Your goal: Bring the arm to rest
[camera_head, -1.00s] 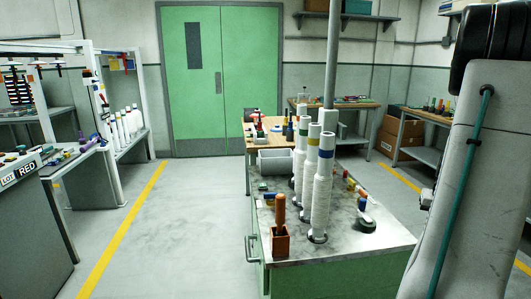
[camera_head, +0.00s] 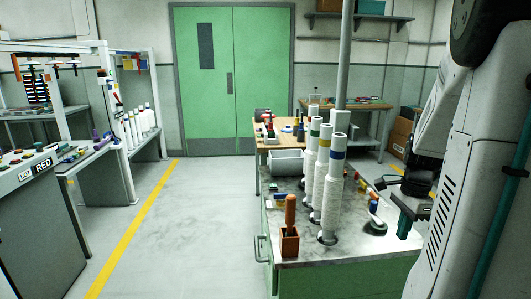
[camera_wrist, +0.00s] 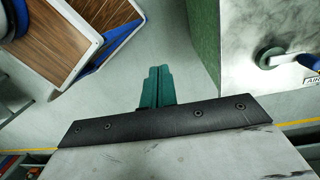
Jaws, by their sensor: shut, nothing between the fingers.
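My gripper (camera_head: 405,222) shows at the right in the head view, below my folded arm. Its teal fingers point down, beside the right edge of the green workbench (camera_head: 345,275). In the wrist view the two teal fingers of my gripper (camera_wrist: 155,75) lie side by side, closed together, with nothing between them. Grey floor shows beyond their tips.
In the wrist view, a wooden-topped piece (camera_wrist: 95,35) is at upper left. Floor left of the bench is clear.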

